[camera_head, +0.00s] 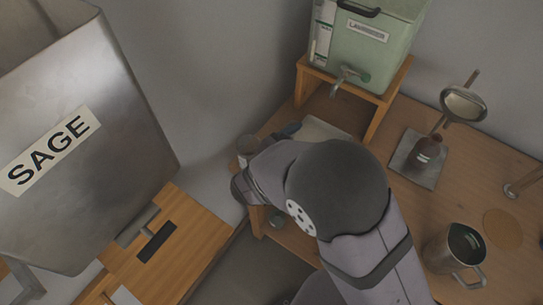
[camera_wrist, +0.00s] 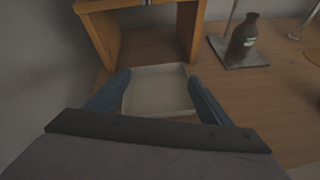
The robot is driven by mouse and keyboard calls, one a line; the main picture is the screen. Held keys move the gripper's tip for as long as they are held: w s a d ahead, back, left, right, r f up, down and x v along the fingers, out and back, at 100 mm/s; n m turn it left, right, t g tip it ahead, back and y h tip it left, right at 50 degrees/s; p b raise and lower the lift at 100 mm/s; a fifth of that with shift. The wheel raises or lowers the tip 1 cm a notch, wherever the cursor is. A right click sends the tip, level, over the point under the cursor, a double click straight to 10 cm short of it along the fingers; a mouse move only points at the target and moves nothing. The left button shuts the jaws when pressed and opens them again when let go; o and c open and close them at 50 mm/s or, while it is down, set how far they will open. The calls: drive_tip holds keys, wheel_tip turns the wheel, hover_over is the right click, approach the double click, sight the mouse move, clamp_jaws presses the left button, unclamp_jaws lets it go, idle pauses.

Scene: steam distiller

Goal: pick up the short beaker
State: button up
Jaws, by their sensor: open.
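I cannot clearly make out a short beaker in either view. A small grey cylinder (camera_head: 248,145) shows beside my wrist in the head view, but I cannot tell whether it is a vessel or part of my arm. My gripper (camera_wrist: 157,88) is open, its two blue fingers spread on either side of a pale shallow tray (camera_wrist: 158,92). The tray looks empty, and nothing is held between the fingers. In the head view my arm hides most of the gripper and part of the tray (camera_head: 326,130).
A wooden stand (camera_head: 392,98) carries a green tank (camera_head: 372,45) with a tap behind the tray. A brown bottle (camera_head: 428,150) stands on a grey plate (camera_head: 408,168) under a strainer (camera_head: 463,104). A metal jug (camera_head: 440,257) is at lower right. A SAGE bin (camera_head: 100,110) stands left.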

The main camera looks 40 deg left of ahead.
sight(251, 139)
drive_tip(key=s+a+f+n+y, duration=0.1)
drive_tip(key=s+a+n+y, duration=0.1)
drive_tip(key=s+a, duration=0.1)
drive_tip(key=s+a+f+n+y, duration=0.1)
drive_tip(key=s+a+n+y, duration=0.1)
drive_tip(key=a, duration=0.4)
drive_tip(key=s+a+f+n+y, duration=0.1)
drive_tip(key=s+a+n+y, duration=0.1)
drive_tip(key=s+a+n, duration=0.1)
drive_tip(key=shift+s+a+f+n+y+b, duration=0.1)
drive_tip(key=shift+s+a+n+y+b, duration=0.1)
drive_tip(key=shift+s+a, duration=0.3)
drive_tip(key=shift+s+a+f+n+y+b, duration=0.1)
drive_tip(key=shift+s+a+y, duration=0.1)
drive_tip(key=shift+s, duration=0.5)
drive_tip(key=shift+d+f, duration=0.1)
drive_tip(key=shift+w+a+f+t+p, duration=0.15)
drive_tip(key=shift+w+a+p, duration=0.1)
drive_tip(key=shift+w, duration=0.25)
drive_tip(key=shift+w+a+f+t+p, duration=0.1)
drive_tip(key=shift+w+p, duration=0.1)
drive_tip(key=shift+w, duration=0.25)
drive_tip(key=shift+w+a+f+t+p, duration=0.15)
drive_tip(key=shift+w+a+p, duration=0.1)
drive_tip(key=shift+w, duration=0.25)
drive_tip(key=shift+p+x, duration=0.65)
drive_tip(key=shift+x, duration=1.35)
drive_tip(key=shift+f, duration=0.2)
drive_tip(key=c, duration=1.2)
